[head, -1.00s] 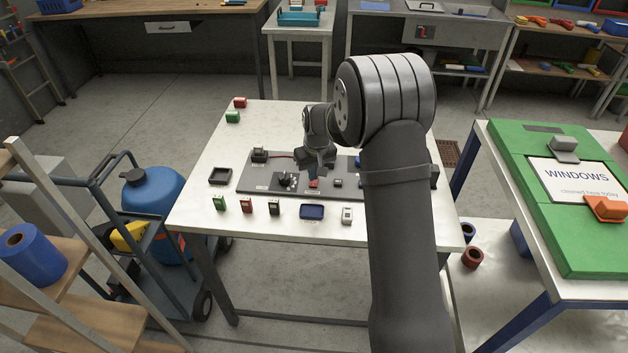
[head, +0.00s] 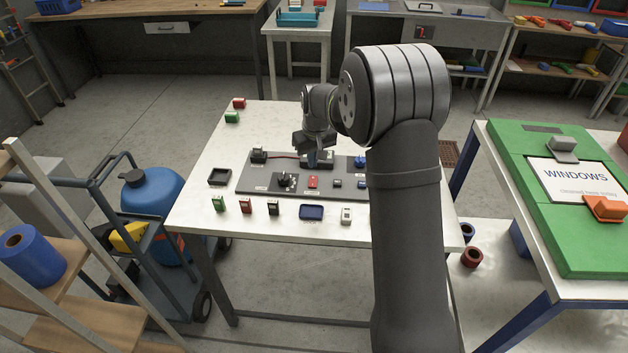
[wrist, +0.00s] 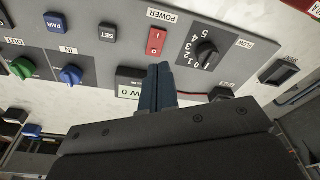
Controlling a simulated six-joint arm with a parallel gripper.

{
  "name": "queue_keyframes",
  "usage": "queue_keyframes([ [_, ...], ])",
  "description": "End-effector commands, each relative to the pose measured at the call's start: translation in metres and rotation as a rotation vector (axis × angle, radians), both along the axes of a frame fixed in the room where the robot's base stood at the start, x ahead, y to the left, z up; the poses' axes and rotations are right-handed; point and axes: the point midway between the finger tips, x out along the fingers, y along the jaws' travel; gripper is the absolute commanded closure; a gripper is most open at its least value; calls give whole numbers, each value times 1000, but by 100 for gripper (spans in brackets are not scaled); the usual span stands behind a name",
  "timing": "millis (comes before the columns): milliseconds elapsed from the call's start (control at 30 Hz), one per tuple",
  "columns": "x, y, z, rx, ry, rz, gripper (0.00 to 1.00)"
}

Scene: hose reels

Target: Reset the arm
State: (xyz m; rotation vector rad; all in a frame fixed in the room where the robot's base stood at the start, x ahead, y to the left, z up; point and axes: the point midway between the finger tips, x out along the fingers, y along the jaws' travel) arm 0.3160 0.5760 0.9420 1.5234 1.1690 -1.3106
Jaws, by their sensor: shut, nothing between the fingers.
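My gripper (head: 313,160) is above the grey control panel (head: 246,180) on the white table, over its back middle part. In the wrist view its blue fingers (wrist: 160,72) are together with nothing between them. They partly cover a small display (wrist: 128,92) on the panel. The red power switch (head: 314,182) is uncovered in the head view and shows just beyond the fingertips in the wrist view (wrist: 156,42). A black flow knob (wrist: 206,55) with numbers sits beside it. Whether the fingers touch the panel is unclear.
Small green, red and black blocks, a blue tray (head: 312,212) and a white device (head: 347,215) line the table's front. A black tray (head: 220,177) is at the left. My arm hides the table's right part.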

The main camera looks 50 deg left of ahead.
Motion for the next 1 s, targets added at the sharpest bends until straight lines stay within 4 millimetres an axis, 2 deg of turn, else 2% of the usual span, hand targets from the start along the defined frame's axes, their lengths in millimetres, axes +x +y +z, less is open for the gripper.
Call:
queue_keyframes([
  [167,0,0,-8,-1,0,0,100],
  [400,0,0,-43,-3,2,0,100],
  [600,0,0,-65,-2,1,0,100],
  [733,0,0,-71,0,0,0,100],
  [1000,0,0,-69,0,0,0,100],
])
